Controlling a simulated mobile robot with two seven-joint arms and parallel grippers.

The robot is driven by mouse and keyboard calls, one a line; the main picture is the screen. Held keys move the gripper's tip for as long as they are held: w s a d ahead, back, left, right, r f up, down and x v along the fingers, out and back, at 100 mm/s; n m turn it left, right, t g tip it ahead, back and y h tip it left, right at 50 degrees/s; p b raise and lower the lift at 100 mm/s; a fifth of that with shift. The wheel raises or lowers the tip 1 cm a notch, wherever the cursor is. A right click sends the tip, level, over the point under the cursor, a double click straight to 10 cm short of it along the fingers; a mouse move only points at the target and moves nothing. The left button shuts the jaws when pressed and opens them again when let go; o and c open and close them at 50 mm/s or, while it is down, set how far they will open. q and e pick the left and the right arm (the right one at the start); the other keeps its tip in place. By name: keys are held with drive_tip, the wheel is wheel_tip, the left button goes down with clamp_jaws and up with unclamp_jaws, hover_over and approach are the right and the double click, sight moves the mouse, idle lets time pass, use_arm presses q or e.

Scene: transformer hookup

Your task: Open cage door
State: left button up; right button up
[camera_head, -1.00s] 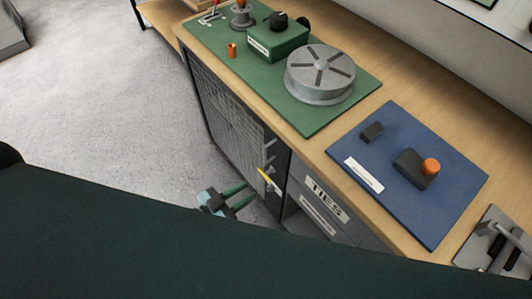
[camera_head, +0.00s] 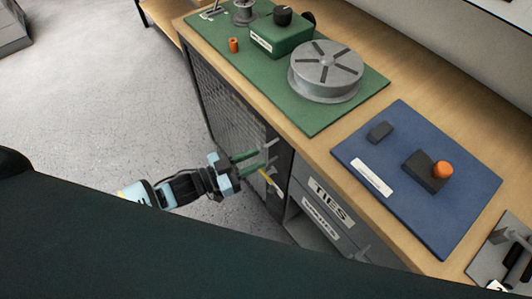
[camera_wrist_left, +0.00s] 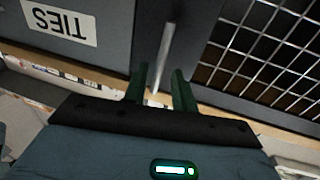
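The cage door (camera_head: 228,105), a dark frame with wire mesh, stands closed in the bench front in the head view. Its mesh also fills the right of the left wrist view (camera_wrist_left: 270,55). A grey bar handle (camera_wrist_left: 165,50) shows in the left wrist view, its end between the green fingers. My left gripper (camera_head: 262,160) is at the door's handle edge, near a yellow-marked piece (camera_head: 270,182). Its fingers (camera_wrist_left: 160,88) are open, one on each side of the bar, with gaps visible. My right gripper is not in view.
A grey drawer front labelled TIES (camera_head: 328,200) is right of the door. On the bench lie a green mat (camera_head: 320,125) with a grey reel (camera_head: 325,70) and a blue mat (camera_head: 410,215) with small blocks. The floor (camera_head: 100,100) left of the door is clear.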

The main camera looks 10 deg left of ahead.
sight(266, 155)
use_arm(q)
drive_tip(key=shift+x, duration=2)
clamp_jaws()
